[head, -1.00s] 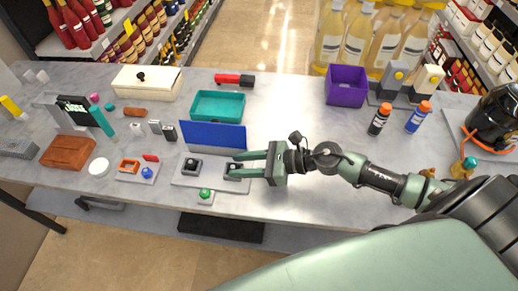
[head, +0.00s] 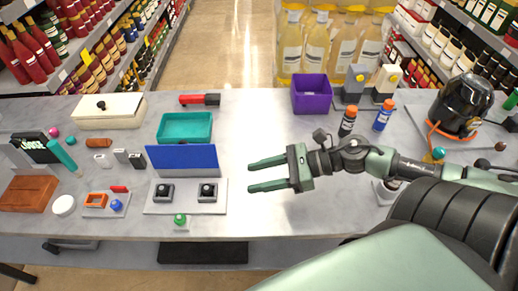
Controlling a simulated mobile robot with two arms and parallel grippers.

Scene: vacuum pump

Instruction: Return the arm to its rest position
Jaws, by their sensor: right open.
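My right gripper (head: 268,175) is open and empty over the middle of the grey table, its two green fingers pointing left. It is to the right of a light plate (head: 186,208) that bears two dark square units with round knobs, the left one (head: 163,193) and the right one (head: 207,192). The gripper is apart from both. A blue panel (head: 196,161) stands behind the plate. My right arm comes in from the right side. My left gripper is not in view. The vacuum pump is probably the black rounded machine (head: 462,104) at the right, partly cropped by nothing but with its lower surroundings crowded.
A teal tray (head: 186,139), a purple bin (head: 311,108), and orange-capped bottles (head: 347,121) stand toward the back. A green knob (head: 180,219) sits at the front. Small items crowd the left. The table between the plate and my arm is clear.

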